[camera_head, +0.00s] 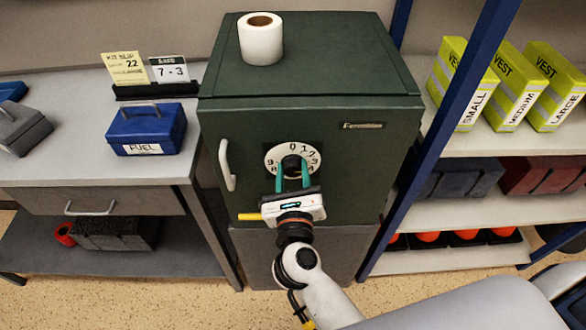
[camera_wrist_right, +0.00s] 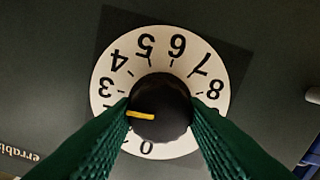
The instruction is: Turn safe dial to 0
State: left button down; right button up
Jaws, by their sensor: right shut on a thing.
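The safe (camera_head: 310,110) is a dark green box with a white numbered dial (camera_head: 270,152) on its front; 0 is near the top in the head view. My right gripper (camera_head: 292,174) reaches up to the dial, its green fingers shut on the black knob (camera_wrist_right: 165,95) from both sides. In the right wrist view the dial (camera_wrist_right: 160,60) appears roughly upside down, with 0 at the bottom. The knob's yellow mark (camera_wrist_right: 141,115) points left, below 3, towards figures that a finger partly hides. My left gripper is not in view.
A silver handle (camera_head: 227,165) is left of the dial. A white paper roll (camera_head: 261,42) stands on the safe. A desk (camera_head: 80,165) with a blue FUEL box (camera_head: 146,128) is at left. At right, a blue post (camera_head: 445,130) fronts shelves of vest boxes (camera_head: 463,85).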

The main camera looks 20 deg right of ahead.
jog(key=n+p, duration=0.8)
jog(key=p, duration=0.1)
jog(key=shift+a+r+n, duration=0.1)
jog(key=shift+r+n, duration=0.05)
jog(key=shift+n, duration=0.25)
jog(key=n+p, duration=0.4)
jog(key=n, duration=0.1)
jog(key=shift+p, duration=0.35)
jog(key=shift+f+n+p, duration=0.2)
jog(key=shift+n+p, duration=0.25)
jog(key=shift+n, duration=0.3)
jog(key=shift+f+n+p, duration=0.15)
jog(key=shift+n+p, duration=0.3)
jog(key=shift+n, duration=0.3)
jog(key=o, duration=1)
jog(key=shift+c, duration=0.2)
jog(key=p+v, duration=0.1)
jog(key=v, duration=1.1)
